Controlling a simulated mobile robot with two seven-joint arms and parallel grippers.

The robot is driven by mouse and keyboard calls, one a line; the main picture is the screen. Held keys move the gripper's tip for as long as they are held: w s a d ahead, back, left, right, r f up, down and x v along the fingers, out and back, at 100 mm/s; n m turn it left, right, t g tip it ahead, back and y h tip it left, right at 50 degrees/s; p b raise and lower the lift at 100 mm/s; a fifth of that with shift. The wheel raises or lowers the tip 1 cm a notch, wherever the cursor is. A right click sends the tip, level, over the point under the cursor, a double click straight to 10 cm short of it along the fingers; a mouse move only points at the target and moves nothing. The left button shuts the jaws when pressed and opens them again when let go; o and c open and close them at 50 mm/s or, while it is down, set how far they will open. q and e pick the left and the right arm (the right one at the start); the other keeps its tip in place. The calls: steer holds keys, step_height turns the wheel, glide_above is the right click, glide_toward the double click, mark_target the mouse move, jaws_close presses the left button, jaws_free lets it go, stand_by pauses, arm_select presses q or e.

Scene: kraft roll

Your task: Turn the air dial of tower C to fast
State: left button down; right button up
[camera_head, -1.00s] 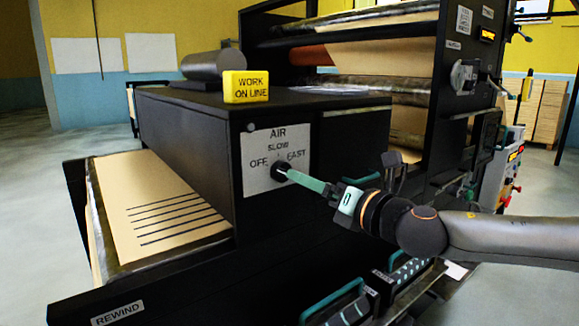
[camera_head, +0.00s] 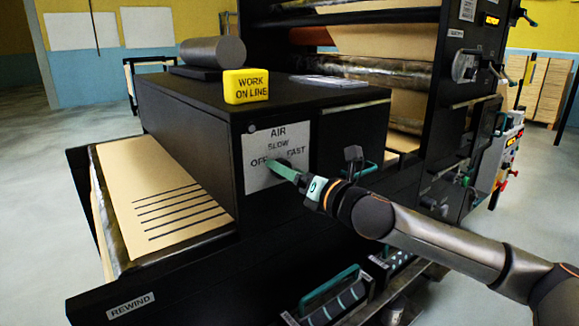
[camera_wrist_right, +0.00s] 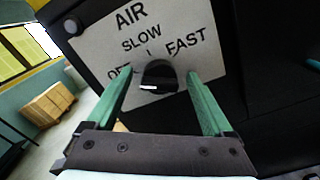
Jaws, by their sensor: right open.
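The air dial is a black round knob (camera_wrist_right: 158,76) on a pale plate (camera_wrist_right: 95,50) marked AIR, OFF, SLOW and FAST. A short white mark shows on the knob's lower left in the right wrist view; I cannot tell for sure which setting it indicates. My right gripper (camera_wrist_right: 158,75) is open, one green finger on each side of the knob, with visible gaps. In the head view the plate (camera_head: 262,182) is on the black cabinet's front, and my right gripper (camera_head: 277,166) hides most of the knob. My left gripper is not in view.
The black cabinet (camera_head: 180,125) carries a yellow WORK ON LINE block (camera_head: 246,86) and a grey cylinder (camera_head: 215,52). A kraft paper web (camera_head: 150,190) lies left. A teal handle (camera_head: 328,288) is low in front. Rollers stand behind at right.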

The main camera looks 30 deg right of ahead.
steer(key=shift+w, duration=0.1)
steer(key=c, duration=1.4)
